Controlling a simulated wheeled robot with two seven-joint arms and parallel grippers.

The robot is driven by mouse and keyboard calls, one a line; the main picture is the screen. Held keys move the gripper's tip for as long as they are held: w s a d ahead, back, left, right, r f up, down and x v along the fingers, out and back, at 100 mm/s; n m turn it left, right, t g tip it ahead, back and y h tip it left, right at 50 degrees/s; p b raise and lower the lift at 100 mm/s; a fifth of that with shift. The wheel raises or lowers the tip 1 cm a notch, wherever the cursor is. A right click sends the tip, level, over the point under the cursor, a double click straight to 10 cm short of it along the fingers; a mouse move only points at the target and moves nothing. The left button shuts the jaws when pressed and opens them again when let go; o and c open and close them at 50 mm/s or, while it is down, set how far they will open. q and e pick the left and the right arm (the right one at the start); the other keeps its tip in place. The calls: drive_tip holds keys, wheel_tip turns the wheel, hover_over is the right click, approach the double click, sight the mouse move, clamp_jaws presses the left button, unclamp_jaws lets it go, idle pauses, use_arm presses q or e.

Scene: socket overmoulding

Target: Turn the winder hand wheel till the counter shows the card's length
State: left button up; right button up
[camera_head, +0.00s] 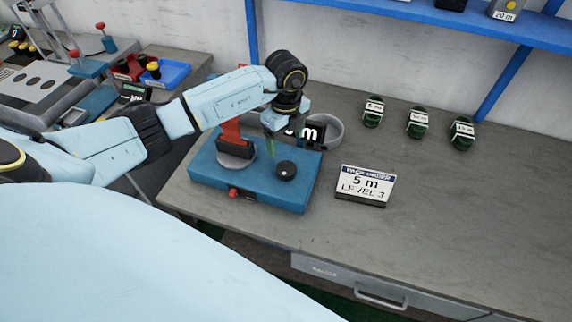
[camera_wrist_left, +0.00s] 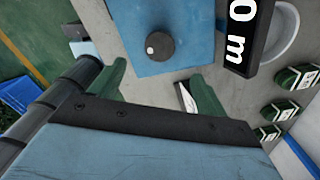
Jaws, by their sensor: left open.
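The winder has a blue base (camera_head: 217,178) with a black round hand wheel (camera_head: 287,170) on top. In the left wrist view the wheel (camera_wrist_left: 160,46) shows a white dot near its left edge. The black counter in the left wrist view (camera_wrist_left: 262,45) reads "0 m", cut by the top edge; in the head view the arm hides part of the counter (camera_head: 314,132). The card (camera_head: 365,186) reads "5 m" and "LEVEL 3". My left gripper (camera_head: 271,147) is open and empty, its green fingers (camera_wrist_left: 158,80) apart from the wheel. My right gripper is out of view.
A red post stands on the winder, and a red button (camera_head: 233,192) is on its front. Several green labelled coils (camera_head: 417,123) lie at the back right. The bench (camera_head: 470,210) right of the card is clear.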

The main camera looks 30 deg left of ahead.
sight(286, 168)
use_arm(q)
wheel_tip(286, 168, down, 11)
drive_tip(key=shift+f+b, duration=0.15)
drive_tip(key=shift+b, duration=0.15)
drive_tip(key=shift+c, duration=0.5)
drive_tip(key=c, duration=0.9)
drive_tip(key=shift+m, duration=0.4)
